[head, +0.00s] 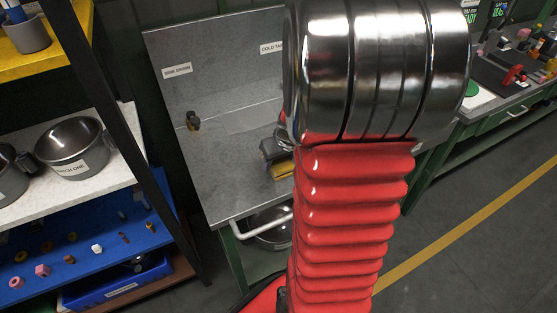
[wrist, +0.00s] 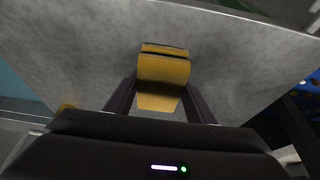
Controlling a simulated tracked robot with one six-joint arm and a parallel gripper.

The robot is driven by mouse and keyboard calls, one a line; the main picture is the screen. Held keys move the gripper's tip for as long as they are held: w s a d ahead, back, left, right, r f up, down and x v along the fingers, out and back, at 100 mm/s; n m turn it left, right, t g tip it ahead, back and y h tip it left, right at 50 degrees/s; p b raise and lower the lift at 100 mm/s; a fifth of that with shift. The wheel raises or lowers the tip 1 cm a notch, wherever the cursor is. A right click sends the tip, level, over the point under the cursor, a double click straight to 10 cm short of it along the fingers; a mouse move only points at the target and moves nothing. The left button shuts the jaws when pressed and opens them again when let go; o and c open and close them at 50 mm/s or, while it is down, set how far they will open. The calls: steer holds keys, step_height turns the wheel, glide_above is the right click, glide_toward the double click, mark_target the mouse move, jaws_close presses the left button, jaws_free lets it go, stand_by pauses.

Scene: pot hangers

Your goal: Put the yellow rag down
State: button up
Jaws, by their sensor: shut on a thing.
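The yellow rag (wrist: 163,70) is folded over and sits between the two dark fingers of my gripper (wrist: 160,88) in the wrist view. My gripper is shut on it. Behind it is the grey worktop (wrist: 85,45); I cannot tell whether the rag touches it. In the head view the rag (head: 283,171) shows as a small yellow patch below my dark gripper (head: 277,152), over the grey worktop (head: 225,190). My red and chrome arm hides the worktop's right part.
A shelf with metal pots (head: 73,146) stands at left. A cluttered bench (head: 505,85) is at right. The worktop's left front is clear.

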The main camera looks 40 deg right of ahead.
steer(key=shift+f, duration=0.1)
steer(key=o, duration=0.9)
steer(key=shift+a, duration=0.1)
steer(key=shift+s+r, duration=0.15)
steer(key=shift+r, duration=0.4)
steer(key=v, duration=1.1)
steer(key=shift+s, duration=0.1)
